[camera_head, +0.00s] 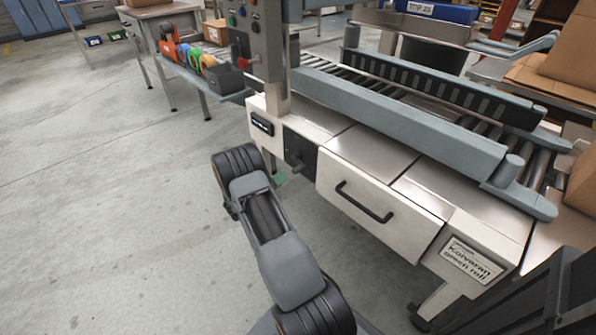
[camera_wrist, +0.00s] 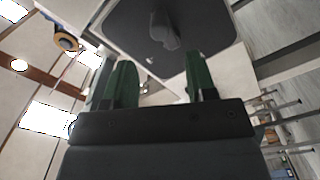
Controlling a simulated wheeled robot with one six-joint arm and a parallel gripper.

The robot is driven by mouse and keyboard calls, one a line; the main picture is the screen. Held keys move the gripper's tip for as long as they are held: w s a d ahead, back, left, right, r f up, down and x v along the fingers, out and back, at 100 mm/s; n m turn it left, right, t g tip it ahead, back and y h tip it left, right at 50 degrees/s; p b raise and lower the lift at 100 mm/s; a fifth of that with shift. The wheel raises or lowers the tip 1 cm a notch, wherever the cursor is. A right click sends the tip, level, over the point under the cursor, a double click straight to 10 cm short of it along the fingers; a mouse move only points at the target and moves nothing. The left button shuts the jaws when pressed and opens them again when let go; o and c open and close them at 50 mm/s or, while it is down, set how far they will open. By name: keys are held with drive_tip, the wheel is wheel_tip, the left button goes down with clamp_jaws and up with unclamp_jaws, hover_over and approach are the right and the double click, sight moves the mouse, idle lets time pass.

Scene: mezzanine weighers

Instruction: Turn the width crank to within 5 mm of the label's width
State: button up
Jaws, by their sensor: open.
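The width crank (camera_head: 298,164) is a small dark knob or handle on a black plate (camera_head: 300,148) at the front of the weigher. In the wrist view the crank (camera_wrist: 165,30) stands out from its dark plate, beyond and between my fingertips. My gripper (camera_wrist: 158,68) has two green fingers spread apart, with nothing between them. In the head view my arm hides most of it; a bit of green shows just below the crank. A white label (camera_head: 471,260) reads roughly "Koivuran green roll".
A drawer-like panel with a black handle (camera_head: 364,203) is right of the crank. Grey guide rails (camera_head: 400,110) run along the roller conveyor above. A control post (camera_head: 262,45) with a red knob rises above the display. Floor at left is clear.

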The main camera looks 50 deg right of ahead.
sight(293, 172)
drive_tip(key=d, duration=0.3)
drive_tip(key=d+b, duration=0.1)
drive_tip(key=d, duration=0.6)
drive_tip(key=shift+s+b, duration=0.3)
drive_tip(key=shift+s, duration=0.05)
drive_tip(key=shift+c, duration=0.4)
drive_tip(key=c, duration=0.7)
